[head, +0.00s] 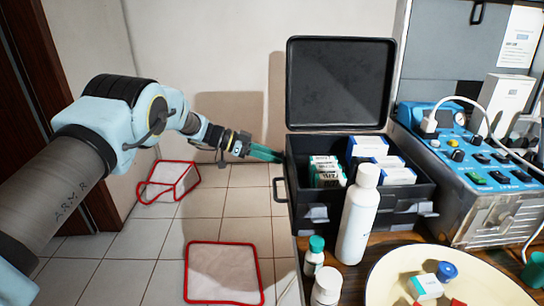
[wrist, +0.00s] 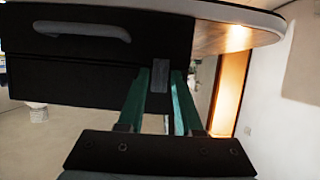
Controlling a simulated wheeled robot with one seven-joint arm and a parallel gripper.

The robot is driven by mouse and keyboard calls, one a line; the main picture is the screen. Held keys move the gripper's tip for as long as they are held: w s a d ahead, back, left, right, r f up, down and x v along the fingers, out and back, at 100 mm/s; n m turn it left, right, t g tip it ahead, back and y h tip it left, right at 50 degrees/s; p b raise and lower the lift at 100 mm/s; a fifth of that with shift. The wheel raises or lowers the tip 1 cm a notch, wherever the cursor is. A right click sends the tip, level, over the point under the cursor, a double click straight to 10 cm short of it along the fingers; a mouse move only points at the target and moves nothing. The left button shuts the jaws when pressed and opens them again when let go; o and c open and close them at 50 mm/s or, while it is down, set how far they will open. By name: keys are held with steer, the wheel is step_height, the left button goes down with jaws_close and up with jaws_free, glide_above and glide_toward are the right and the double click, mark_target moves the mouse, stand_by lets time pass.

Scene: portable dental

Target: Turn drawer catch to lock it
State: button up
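The black case (head: 345,196) stands on the table with its lid (head: 341,84) raised. In the wrist view the case's dark side (wrist: 80,62) fills the upper left, with a grey drawer handle (wrist: 82,31) on it. A small grey catch (wrist: 160,76) is on that side near its edge. My gripper (head: 278,156) reaches the left side of the case in the head view. In the wrist view its teal fingers (wrist: 162,78) are apart, one on each side of the catch. I cannot tell whether they touch it. The catch is hidden in the head view.
Several medicine boxes (head: 367,150) fill the case. A white bottle (head: 357,220), smaller bottles (head: 315,255) and a cream basin (head: 385,285) stand in front. A blue control unit (head: 480,150) is at right. Red-edged pieces (head: 222,272) lie on the open floor at left.

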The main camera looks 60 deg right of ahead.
steer(key=b+v, duration=0.2)
steer(key=v, duration=0.9)
stand_by(0.6)
